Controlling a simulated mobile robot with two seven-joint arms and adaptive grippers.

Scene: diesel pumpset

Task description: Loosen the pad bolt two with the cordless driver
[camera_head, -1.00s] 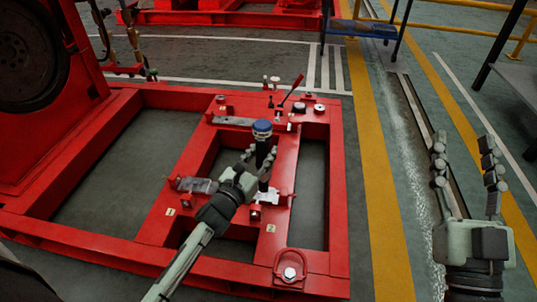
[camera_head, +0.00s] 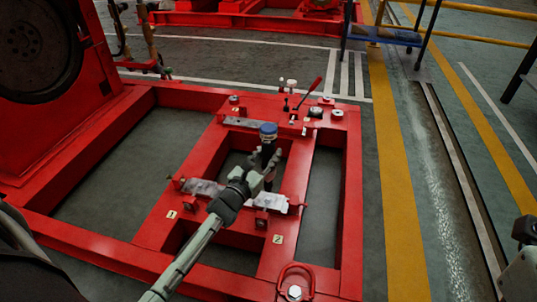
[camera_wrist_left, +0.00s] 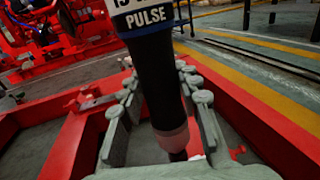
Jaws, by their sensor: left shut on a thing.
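My left gripper (camera_head: 265,170) is shut around the cordless driver (camera_head: 268,149), which stands upright with its blue top up and its lower end down. In the left wrist view, the driver's black body with a blue "PULSE" band (camera_wrist_left: 158,75) lies between my fingers. The driver is over the red frame near a pale pad (camera_head: 274,201) and the label 2 (camera_head: 277,239). Pad bolt two is not clearly seen, and I cannot tell whether the driver's tip touches anything. My right gripper (camera_head: 525,230) is only partly in view at the right edge.
The red base frame (camera_head: 350,200) has open gaps with dark floor below. A grey plate (camera_head: 203,188) lies by the label 1 (camera_head: 171,214). A red-handled lever (camera_head: 312,88) stands at the back. Clear floor with a yellow stripe (camera_head: 395,200) lies to the right.

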